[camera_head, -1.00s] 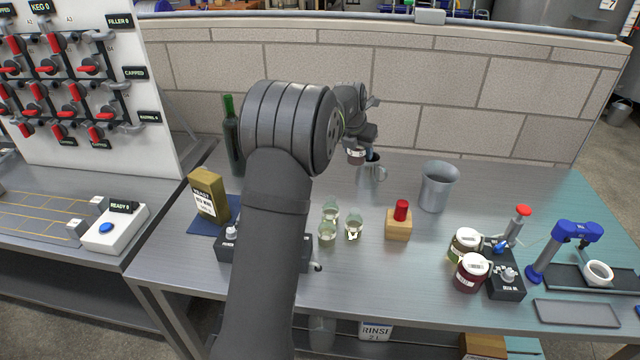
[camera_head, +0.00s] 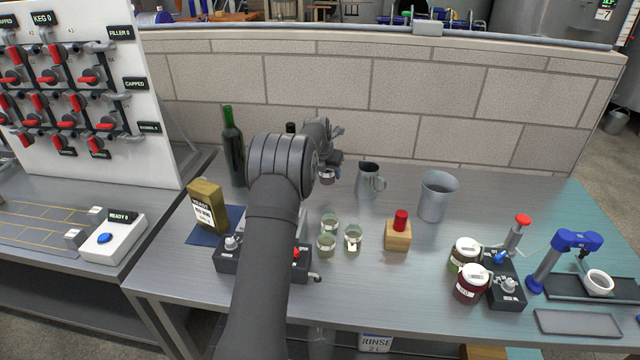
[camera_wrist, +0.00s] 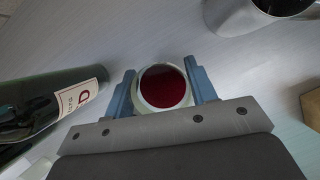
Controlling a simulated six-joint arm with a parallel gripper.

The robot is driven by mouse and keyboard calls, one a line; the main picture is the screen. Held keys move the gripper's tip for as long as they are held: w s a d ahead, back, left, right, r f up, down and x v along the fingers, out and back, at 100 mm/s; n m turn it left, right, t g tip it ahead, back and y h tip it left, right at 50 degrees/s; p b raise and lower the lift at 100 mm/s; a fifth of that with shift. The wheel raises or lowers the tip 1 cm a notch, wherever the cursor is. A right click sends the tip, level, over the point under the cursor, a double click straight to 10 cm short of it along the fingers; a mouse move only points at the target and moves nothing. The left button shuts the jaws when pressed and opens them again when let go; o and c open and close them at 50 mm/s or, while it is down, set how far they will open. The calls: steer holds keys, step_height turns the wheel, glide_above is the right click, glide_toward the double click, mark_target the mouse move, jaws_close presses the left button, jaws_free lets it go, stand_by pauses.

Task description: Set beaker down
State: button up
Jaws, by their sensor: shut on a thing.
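My gripper (camera_wrist: 161,82) is shut on a beaker (camera_wrist: 165,88) of dark red liquid, with a blue-grey finger on each side of it. In the head view the beaker (camera_head: 327,177) shows small under my wrist, over the back middle of the table (camera_head: 480,190). It looks upright. Whether its base touches the table cannot be told. A dark green bottle (camera_head: 232,150) stands to its left, and it also shows in the wrist view (camera_wrist: 45,108). A grey metal jug (camera_head: 367,180) with a handle stands to its right.
Several glass beakers (camera_head: 353,238) stand mid-table near a wooden block (camera_head: 398,237) with a red piece. A large metal pot (camera_head: 436,198) is right of the jug. A box (camera_head: 207,206) sits on a blue mat at left. Jars (camera_head: 471,283) stand at right. A brick wall runs behind.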

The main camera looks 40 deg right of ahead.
steer(key=w, duration=0.1)
steer(key=w+f, duration=0.2)
steer(key=shift+w+a, duration=0.1)
steer(key=shift+a, duration=0.3)
steer(key=shift+f, duration=2)
steer(key=shift+f, duration=0.15)
steer(key=o, duration=1)
steer(key=v, duration=1.2)
